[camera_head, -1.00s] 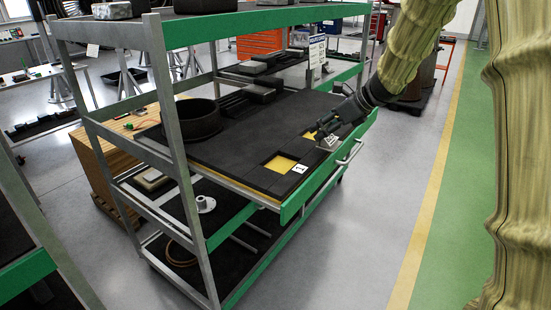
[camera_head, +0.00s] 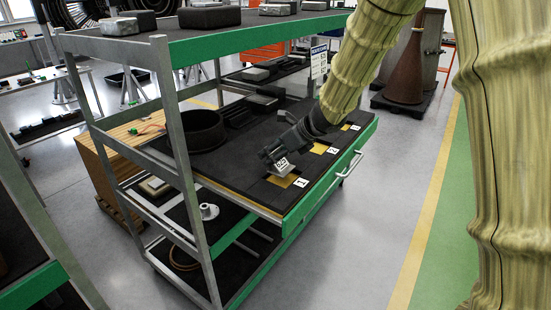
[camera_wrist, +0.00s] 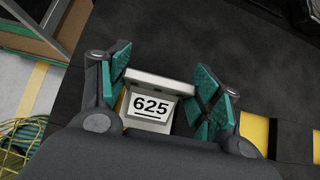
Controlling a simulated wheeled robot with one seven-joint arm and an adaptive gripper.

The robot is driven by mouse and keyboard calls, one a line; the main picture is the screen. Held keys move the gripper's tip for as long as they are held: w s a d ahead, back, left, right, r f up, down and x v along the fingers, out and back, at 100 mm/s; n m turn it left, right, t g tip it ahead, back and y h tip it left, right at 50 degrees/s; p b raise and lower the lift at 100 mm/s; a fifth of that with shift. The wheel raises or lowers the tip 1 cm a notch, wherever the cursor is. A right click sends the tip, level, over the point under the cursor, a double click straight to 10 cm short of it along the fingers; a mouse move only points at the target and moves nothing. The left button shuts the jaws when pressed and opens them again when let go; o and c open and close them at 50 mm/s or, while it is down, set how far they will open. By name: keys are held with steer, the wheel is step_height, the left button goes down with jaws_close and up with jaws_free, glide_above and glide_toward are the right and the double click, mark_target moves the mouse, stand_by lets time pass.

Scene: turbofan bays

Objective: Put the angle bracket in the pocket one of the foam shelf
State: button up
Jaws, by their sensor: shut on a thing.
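The angle bracket (camera_head: 283,167) is a small grey metal piece with a white label; the label reads 625 in the wrist view (camera_wrist: 151,105). My gripper (camera_head: 273,155) is shut on it, with teal finger pads on either side in the wrist view (camera_wrist: 163,92). The foam shelf (camera_head: 238,178) is a dark sheet on a green-fronted rack level. Pocket one (camera_head: 285,181) is a yellow-floored recess beside the label 1, at the near front corner. The bracket appears over this pocket and partly hides it; I cannot tell whether it touches the foam.
Yellow pockets labelled 2 (camera_head: 319,148) and 3 (camera_head: 346,127) lie farther along the front edge. A black ring (camera_head: 203,131) and dark blocks stand behind on the shelf. A rack post (camera_head: 180,150) rises at the left. A handle (camera_head: 350,168) juts from the green front.

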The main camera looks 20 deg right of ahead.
step_height(320, 180, down, 3)
steer(key=shift+d+f+p, duration=0.1)
steer(key=shift+p, duration=0.4)
steer(key=shift+f, duration=0.1)
steer(key=shift+f, duration=0.1)
steer(key=o, duration=1.1)
steer(key=shift+r, duration=0.25)
steer(key=b+v, duration=0.2)
steer(key=v, duration=1)
steer(key=shift+s+f, duration=0.1)
